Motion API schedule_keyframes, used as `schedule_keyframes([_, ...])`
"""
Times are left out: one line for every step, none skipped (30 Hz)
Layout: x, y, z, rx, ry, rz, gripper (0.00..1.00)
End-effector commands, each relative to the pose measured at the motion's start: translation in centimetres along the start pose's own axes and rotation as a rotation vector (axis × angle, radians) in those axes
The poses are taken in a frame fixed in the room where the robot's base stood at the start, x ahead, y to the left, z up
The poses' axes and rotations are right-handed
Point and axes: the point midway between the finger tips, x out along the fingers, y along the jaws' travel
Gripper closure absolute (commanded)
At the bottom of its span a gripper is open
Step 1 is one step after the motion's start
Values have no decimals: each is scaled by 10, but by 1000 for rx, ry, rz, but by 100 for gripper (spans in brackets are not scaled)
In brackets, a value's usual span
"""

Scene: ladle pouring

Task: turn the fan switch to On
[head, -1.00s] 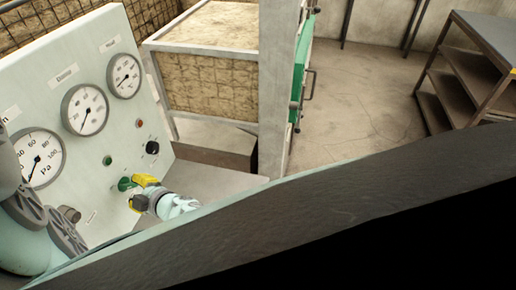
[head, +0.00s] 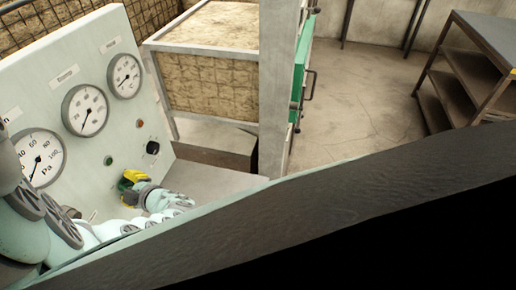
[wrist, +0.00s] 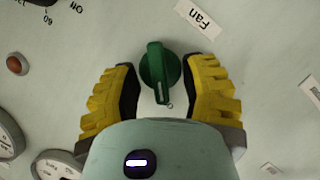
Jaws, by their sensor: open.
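The fan switch is a green round knob (wrist: 172,72) with a raised bar and a white line, on the pale control panel (wrist: 60,85). In the wrist view the bar runs nearly straight up and down in the picture. A "Fan" label (wrist: 203,17) shows upside down beside it. My gripper (wrist: 160,66) is open, with one yellow finger on each side of the knob and a gap to it on both sides. In the head view my gripper (head: 132,180) is at the lower part of the panel and largely hides the switch.
The panel also holds several dial gauges (head: 85,110), a black knob (head: 153,147), a red light (head: 139,124) and a green light (head: 108,160). A caged crate (head: 207,80) stands behind the panel. A metal shelf (head: 470,70) is at the far right, with bare floor before it.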

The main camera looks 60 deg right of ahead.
Motion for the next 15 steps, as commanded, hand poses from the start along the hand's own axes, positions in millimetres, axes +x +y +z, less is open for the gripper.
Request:
schedule_keyframes([0,0,0,0,1,-1,56])
schedule_keyframes([0,0,0,0,1,0,59])
schedule_keyframes([0,0,0,0,1,0,64])
schedule_keyframes([0,0,0,0,1,0,67])
schedule_keyframes([0,0,0,0,1,0,70])
schedule_keyframes([0,0,0,0,1,0,74])
schedule_keyframes([0,0,0,0,1,0,77])
schedule_keyframes([0,0,0,0,0,0,80])
schedule_keyframes([0,0,0,0,0,0,84])
schedule_keyframes([0,0,0,0,0,0,87])
schedule_keyframes([0,0,0,1,0,0,90])
schedule_keyframes([0,0,0,1,0,0,94])
schedule_keyframes([0,0,0,1,0,0,98])
schedule_keyframes([0,0,0,1,0,0,100])
schedule_keyframes([0,0,0,1,0,0,100])
